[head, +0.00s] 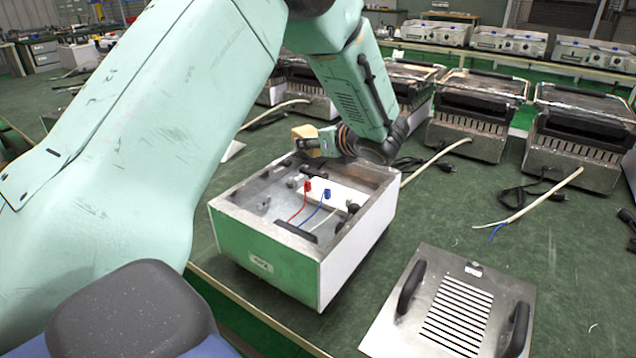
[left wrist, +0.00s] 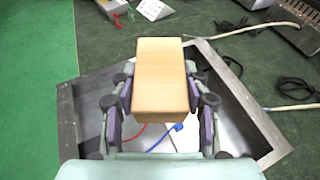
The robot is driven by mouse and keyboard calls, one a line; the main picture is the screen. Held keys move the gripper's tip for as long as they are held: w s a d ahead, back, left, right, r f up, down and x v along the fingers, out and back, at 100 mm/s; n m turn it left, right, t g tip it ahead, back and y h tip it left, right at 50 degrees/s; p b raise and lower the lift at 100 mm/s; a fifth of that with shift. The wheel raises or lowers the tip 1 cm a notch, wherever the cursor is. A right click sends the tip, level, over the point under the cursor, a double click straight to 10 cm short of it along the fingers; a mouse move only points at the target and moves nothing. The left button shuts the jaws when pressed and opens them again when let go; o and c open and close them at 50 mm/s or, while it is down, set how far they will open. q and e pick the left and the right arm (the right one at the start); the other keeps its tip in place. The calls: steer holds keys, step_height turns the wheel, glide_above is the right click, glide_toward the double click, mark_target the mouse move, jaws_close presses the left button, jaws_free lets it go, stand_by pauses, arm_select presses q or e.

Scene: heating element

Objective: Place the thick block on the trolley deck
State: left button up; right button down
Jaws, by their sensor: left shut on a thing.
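The thick block (head: 303,132) is a plain light-wood block. In the left wrist view the block (left wrist: 160,70) fills the space between the fingers. My left gripper (head: 318,142) is shut on it, with the dark fingers of the gripper (left wrist: 161,98) at its two sides. In the head view they are at the back edge of the open metal case, and the block's height above it is hard to tell. I cannot make out a trolley deck in either view. My right gripper is not in view.
The open case (head: 290,255) has a green front and red and blue wires inside. A slotted metal panel with two black handles (head: 455,305) lies at right. Several grill units (head: 470,110) with loose cables stand behind on the green table. My left arm hides much of the left side.

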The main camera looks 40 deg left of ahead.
arm_select(q)
steer(key=shift+w+f, duration=0.1)
steer(key=shift+f, duration=0.05)
steer(key=f+b, duration=0.1)
steer(key=f, duration=0.2)
steer(key=f+b, duration=0.1)
steer(key=f, duration=0.2)
steer(key=f+b, duration=0.1)
steer(key=f, duration=0.2)
steer(key=shift+s+a+f, duration=0.15)
steer(key=shift+s, duration=0.25)
steer(key=shift+w+f, duration=0.1)
steer(key=shift+f, duration=0.1)
steer(key=shift+w, duration=0.2)
steer(key=shift+s+f, duration=0.15)
steer(key=shift+s, duration=0.1)
steer(key=shift+w+f, duration=0.2)
steer(key=shift+f, duration=0.25)
steer(key=o, duration=1)
steer(key=shift+s+r, duration=0.15)
steer(key=shift+o, duration=0.9)
